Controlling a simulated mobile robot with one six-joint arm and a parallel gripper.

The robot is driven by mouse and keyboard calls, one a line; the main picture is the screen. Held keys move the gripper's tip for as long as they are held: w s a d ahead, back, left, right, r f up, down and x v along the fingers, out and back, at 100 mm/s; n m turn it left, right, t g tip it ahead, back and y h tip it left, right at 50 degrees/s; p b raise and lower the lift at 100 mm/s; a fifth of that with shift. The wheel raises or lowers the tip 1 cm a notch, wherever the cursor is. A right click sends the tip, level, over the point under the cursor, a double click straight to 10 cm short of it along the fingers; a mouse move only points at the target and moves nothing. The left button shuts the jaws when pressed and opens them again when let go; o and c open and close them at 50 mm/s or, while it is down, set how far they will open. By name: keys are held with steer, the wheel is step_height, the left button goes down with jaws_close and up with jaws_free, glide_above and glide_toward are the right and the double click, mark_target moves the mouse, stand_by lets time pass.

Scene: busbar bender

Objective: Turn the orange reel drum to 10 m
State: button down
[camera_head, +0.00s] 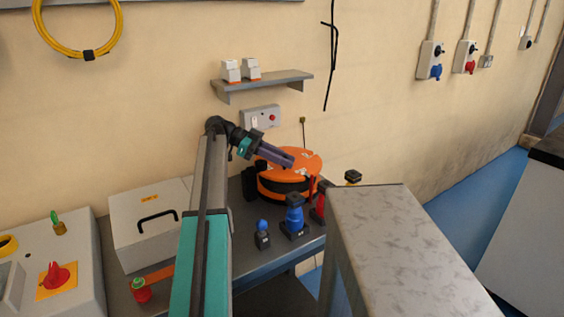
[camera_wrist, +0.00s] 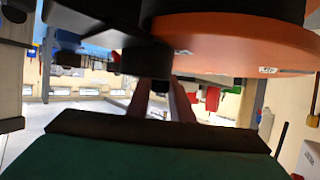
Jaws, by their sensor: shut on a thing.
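The orange reel drum (camera_head: 303,160) lies on the bench in the head view, with a dark band around its side. In the wrist view its orange disc (camera_wrist: 240,42) fills the upper right. My gripper (camera_head: 288,160) reaches over the drum's top from the left. In the wrist view my gripper's (camera_wrist: 161,90) fingers are closed on a small dark knob (camera_wrist: 150,62) beside the orange disc. Pale labels show on the drum, but I cannot read any length marks. The fingertips hide part of the knob.
A blue device (camera_head: 294,218) and a small black and blue one (camera_head: 262,236) stand in front of the drum. A grey machine top (camera_head: 395,240) stands at right. A white box (camera_head: 150,222) is left of my arm. A wall shelf (camera_head: 262,86) hangs above.

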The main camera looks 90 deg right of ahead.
steer(key=shift+s+r, duration=0.1)
steer(key=shift+s, duration=0.05)
steer(key=c, duration=1.6)
jaws_free()
steer(key=shift+o, duration=0.2)
steer(key=shift+r, duration=1.65)
steer(key=shift+w+a+r+b, duration=0.15)
steer(key=shift+w+a+b, duration=0.05)
steer(key=shift+a, duration=1.15)
steer(key=shift+w+a+r+b, duration=0.1)
steer(key=shift+w+a+b, duration=0.1)
steer(key=shift+a, duration=1.1)
steer(key=w+a+r+p, duration=0.1)
steer(key=a+p, duration=0.9)
steer(key=shift+w+a, duration=0.3)
steer(key=shift+w, duration=0.05)
